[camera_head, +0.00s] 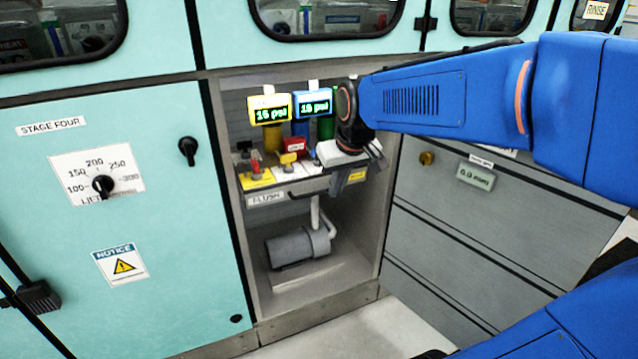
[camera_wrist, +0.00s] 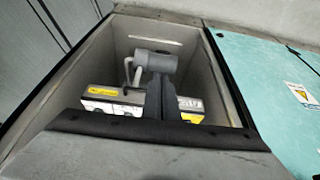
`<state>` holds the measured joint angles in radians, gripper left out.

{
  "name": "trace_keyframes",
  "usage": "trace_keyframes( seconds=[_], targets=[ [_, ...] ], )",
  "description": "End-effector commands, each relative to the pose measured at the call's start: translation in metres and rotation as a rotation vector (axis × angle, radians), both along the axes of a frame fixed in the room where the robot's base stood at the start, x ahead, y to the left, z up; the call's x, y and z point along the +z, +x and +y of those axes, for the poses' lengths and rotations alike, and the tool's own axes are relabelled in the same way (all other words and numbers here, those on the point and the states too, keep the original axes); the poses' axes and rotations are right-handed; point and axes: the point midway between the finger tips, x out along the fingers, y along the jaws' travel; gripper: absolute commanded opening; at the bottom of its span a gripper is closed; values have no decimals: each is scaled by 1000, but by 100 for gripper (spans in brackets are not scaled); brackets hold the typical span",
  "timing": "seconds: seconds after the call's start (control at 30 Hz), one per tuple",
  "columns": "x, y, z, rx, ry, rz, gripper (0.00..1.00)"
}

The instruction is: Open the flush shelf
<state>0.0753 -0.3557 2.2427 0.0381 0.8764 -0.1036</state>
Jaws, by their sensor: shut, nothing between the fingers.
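The flush shelf (camera_head: 265,198) is a grey shelf with a "FLUSH" label on its front edge, inside an open cabinet bay. A dark bar runs along its front. Red, yellow and other coloured valves stand on it. My gripper (camera_head: 339,184) is at the shelf's right part, its dark fingers pointing down by the front edge. It is shut and empty. In the wrist view, my gripper's dark fingers (camera_wrist: 156,112) cross in front of the shelf (camera_wrist: 128,98), which looks upside down there. I cannot tell whether they touch the bar.
Two psi displays (camera_head: 268,109) hang above the shelf. A grey motor (camera_head: 292,248) with a pipe sits below it. A teal panel (camera_head: 130,220) with a dial stands on the left. Grey drawers (camera_head: 480,230) are on the right, partly behind my arm. Bare floor shows in front.

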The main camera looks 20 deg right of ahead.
Motion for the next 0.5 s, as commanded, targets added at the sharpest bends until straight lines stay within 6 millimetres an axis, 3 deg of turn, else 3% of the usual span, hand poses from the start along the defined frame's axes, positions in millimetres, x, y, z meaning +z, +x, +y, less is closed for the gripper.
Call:
trace_keyframes(
  seconds=[0.03, 0.3, 0.5],
  targets=[
    [-1, 18, -4, -1, 0, 6, 0],
    [-11, 102, -24, -2, 1, 19, 0],
    [-24, 152, -39, -2, 1, 26, 0]
  ],
)
